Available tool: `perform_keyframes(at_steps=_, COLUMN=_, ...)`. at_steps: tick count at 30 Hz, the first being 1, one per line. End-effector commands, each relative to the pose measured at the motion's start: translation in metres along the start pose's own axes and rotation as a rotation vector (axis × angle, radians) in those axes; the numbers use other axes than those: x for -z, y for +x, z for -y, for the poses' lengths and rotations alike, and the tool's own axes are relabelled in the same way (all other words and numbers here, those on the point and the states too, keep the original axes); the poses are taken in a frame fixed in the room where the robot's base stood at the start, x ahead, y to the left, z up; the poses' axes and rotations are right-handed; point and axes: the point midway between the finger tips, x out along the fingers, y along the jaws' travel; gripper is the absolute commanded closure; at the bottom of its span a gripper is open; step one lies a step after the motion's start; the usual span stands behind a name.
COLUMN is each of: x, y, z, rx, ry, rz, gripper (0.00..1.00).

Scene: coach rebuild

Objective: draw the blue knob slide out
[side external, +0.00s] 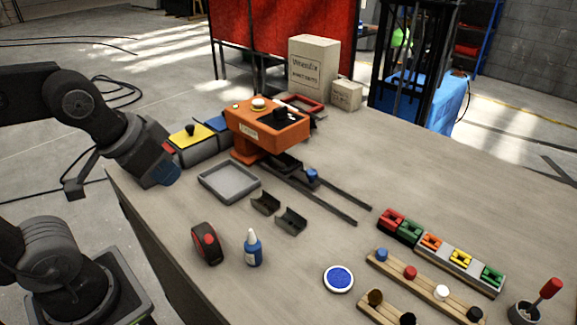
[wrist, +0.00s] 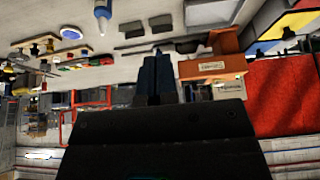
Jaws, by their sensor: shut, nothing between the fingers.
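The slide with the blue knob (side external: 312,174) sits between two dark rails (side external: 335,205) that run out from under the orange machine (side external: 268,125) in the side external view. The slide is close in front of the machine. The orange machine also shows in the wrist view (wrist: 213,68), upside down. My gripper (side external: 170,178) is at the table's left edge, well left of the slide and apart from it. Its blue fingers (wrist: 155,58) are together and empty in the wrist view. I cannot make out the knob there; the fingers cover part of the scene.
A grey tray (side external: 228,199), two dark cradles (side external: 265,203), a tape measure (side external: 207,244) and a blue-white bottle (side external: 253,248) stand in front of the machine. Yellow and blue lidded boxes (side external: 193,143) are near my gripper. Peg boards (side external: 425,285) lie at the right front.

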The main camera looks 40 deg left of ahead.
Motion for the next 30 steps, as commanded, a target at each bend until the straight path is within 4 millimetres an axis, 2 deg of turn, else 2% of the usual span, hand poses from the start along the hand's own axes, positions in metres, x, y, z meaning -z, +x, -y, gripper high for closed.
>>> perform_keyframes(at_steps=14, x=0.000, y=0.000, z=0.000, rx=0.000, ry=0.000, rz=0.000, gripper=1.00)
perform_keyframes(at_steps=19, x=0.011, y=-0.002, z=-0.001, rx=-0.001, ry=0.006, rz=0.015, gripper=0.84)
perform_keyframes(at_steps=23, x=0.045, y=-0.006, z=-0.002, rx=-0.005, ry=0.026, rz=0.062, gripper=0.71)
perform_keyframes(at_steps=26, x=0.083, y=-0.004, z=-0.005, rx=-0.010, ry=0.049, rz=0.116, gripper=0.62)
perform_keyframes(at_steps=30, x=0.135, y=0.007, z=-0.010, rx=-0.017, ry=0.083, rz=0.191, gripper=0.48)
